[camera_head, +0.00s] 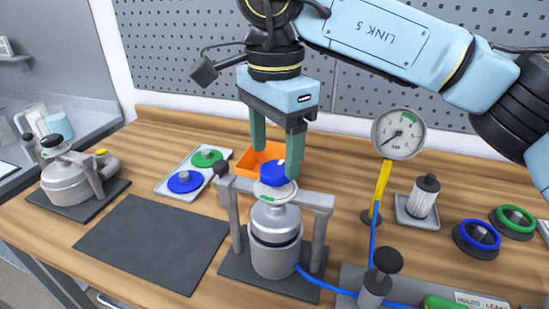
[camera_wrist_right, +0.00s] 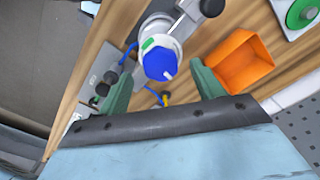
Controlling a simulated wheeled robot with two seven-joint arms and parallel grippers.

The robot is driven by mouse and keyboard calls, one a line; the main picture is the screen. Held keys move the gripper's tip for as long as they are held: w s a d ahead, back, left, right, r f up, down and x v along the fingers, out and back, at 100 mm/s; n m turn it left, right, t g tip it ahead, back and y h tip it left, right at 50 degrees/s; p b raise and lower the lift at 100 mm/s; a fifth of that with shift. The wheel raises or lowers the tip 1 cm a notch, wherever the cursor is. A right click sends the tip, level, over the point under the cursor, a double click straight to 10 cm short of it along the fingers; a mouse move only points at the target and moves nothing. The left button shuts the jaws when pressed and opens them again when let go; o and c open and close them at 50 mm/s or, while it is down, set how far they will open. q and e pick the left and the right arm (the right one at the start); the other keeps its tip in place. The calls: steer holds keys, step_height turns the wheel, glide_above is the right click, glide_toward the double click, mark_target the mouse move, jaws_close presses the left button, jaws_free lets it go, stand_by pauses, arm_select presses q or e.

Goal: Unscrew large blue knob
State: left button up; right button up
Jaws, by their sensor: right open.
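The large blue knob (camera_head: 273,174) sits on top of a silver metal vessel (camera_head: 275,240) held in a grey clamp frame. In the right wrist view the blue knob (camera_wrist_right: 159,64) shows from above, with a small pale peg at its edge. My right gripper (camera_head: 276,163) comes down from above with its two green fingers apart. The fingers stand either side of the knob in the head view. In the right wrist view the right gripper (camera_wrist_right: 160,85) is open, with the knob between the finger lines, nearer the left finger, and no clear contact. My left gripper is not seen.
An orange bin (camera_head: 255,158) stands behind the vessel. A tray (camera_head: 178,194) with blue and green discs is at left. A pressure gauge (camera_head: 398,134) on a yellow post stands at right. Another clamped vessel (camera_head: 66,183) is at far left. The dark mat (camera_head: 150,240) is bare.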

mark_target(274, 169)
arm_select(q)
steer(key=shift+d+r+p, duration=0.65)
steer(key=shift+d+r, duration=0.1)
arm_select(e)
step_height(274, 169, up, 10)
steer(key=shift+r, duration=0.15)
